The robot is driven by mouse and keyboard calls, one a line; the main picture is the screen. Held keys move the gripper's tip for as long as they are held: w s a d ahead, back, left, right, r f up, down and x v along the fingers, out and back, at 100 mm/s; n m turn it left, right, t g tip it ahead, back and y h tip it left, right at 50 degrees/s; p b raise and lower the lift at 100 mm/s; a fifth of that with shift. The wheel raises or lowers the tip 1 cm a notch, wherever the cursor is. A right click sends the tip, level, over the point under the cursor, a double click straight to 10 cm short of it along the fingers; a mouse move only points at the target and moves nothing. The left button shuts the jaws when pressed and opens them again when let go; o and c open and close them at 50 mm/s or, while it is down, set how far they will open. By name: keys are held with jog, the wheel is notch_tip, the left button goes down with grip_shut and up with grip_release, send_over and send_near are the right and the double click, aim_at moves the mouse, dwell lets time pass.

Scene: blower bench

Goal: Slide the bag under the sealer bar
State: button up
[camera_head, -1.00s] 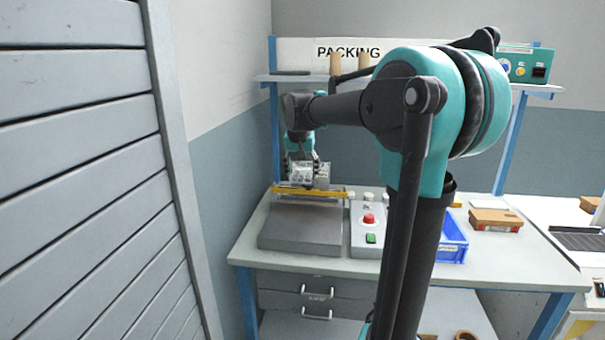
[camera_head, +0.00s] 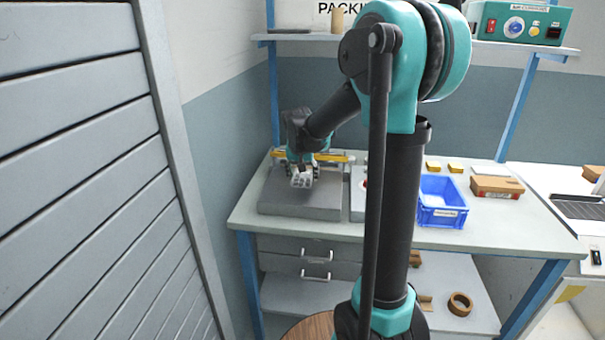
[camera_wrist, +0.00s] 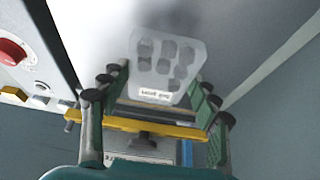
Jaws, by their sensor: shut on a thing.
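The bag (camera_head: 301,180) is small and pale with several dark round contents. In the wrist view the bag (camera_wrist: 165,62) has a white label on its near edge. My gripper (camera_head: 302,170) is shut on the bag and points down over the sealer's grey bed (camera_head: 318,205). In the wrist view my gripper's fingers (camera_wrist: 155,92) flank the bag. The yellow sealer bar (camera_head: 337,157) lies behind the gripper. The bar also shows in the wrist view (camera_wrist: 150,126), apart from the bag in the picture. I cannot tell whether the bag touches the bed.
The control box (camera_head: 358,202) stands right of the sealer, partly hidden by my arm; its red button (camera_wrist: 12,52) shows in the wrist view. A blue bin (camera_head: 440,218) and a cardboard box (camera_head: 497,188) are farther right. A louvred grey panel (camera_head: 75,180) stands at left.

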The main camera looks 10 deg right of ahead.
jog(key=shift+f, duration=0.1)
jog(key=shift+x, duration=1.3)
jog(key=shift+w+d, duration=0.4)
jog(key=shift+w, duration=0.8)
jog(key=shift+w+d, duration=0.35)
jog(key=shift+w, duration=0.8)
jog(key=shift+w+d, duration=0.4)
jog(key=shift+w, duration=0.8)
jog(key=shift+f, duration=0.15)
jog(key=o, duration=1.4)
